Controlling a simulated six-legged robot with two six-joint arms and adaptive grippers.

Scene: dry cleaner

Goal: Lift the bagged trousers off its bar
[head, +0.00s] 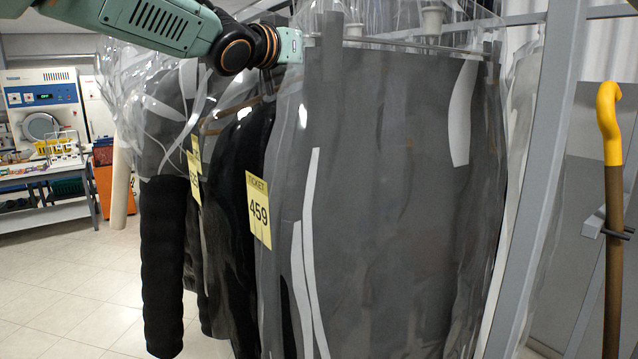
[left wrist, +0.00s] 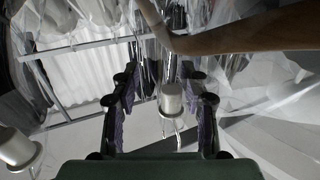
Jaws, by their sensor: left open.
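A flat grey garment (head: 400,180) in clear plastic fills the middle of the head view and looks like the bagged trousers; separate legs cannot be made out. It hangs by its top edge from a thin hanger bar (head: 420,47) with pale clips. My left arm reaches in from the upper left and its wrist meets the bag's top left corner; its fingers are hidden there. In the left wrist view my left gripper (left wrist: 159,78) is open, purple-padded fingers apart. A wooden hanger (left wrist: 240,32) and a pale metal cylinder (left wrist: 171,98) show near the fingers. My right gripper is not in view.
Dark bagged garments (head: 165,250) hang close on the left. A yellow ticket (head: 259,209) reads 459. A grey rack post (head: 540,160) stands at right, beside a yellow-handled cane (head: 609,130). A table (head: 50,172) with machines is far left; the tiled floor there is clear.

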